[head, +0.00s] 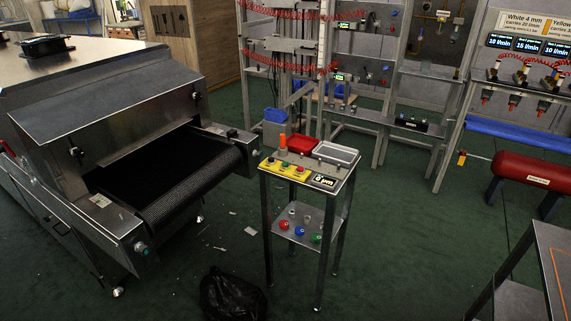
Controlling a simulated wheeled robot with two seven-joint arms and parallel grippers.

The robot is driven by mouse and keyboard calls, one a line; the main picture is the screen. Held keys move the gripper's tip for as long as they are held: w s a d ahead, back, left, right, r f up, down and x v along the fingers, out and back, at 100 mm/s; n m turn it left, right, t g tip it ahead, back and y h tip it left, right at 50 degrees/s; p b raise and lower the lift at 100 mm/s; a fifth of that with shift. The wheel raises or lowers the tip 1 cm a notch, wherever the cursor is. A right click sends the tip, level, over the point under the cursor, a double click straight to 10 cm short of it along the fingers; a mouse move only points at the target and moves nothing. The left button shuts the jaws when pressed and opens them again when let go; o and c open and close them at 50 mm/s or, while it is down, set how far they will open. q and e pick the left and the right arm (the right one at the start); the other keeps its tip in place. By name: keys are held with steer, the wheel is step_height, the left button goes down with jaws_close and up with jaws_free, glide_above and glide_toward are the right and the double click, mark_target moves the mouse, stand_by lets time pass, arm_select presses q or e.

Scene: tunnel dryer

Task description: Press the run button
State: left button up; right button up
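A yellow control panel (285,172) lies on top of a narrow metal stand (335,170) near the middle of the head view. It carries a few small round buttons; they are too small for me to read any label or tell which one is the run button. An orange-red upright piece (283,141) stands behind the panel. Neither of my grippers shows in the head view.
The dryer's dark conveyor belt (190,195) is to the left. A black bag (232,296) lies on the floor in front. Green floor is free right of the stand.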

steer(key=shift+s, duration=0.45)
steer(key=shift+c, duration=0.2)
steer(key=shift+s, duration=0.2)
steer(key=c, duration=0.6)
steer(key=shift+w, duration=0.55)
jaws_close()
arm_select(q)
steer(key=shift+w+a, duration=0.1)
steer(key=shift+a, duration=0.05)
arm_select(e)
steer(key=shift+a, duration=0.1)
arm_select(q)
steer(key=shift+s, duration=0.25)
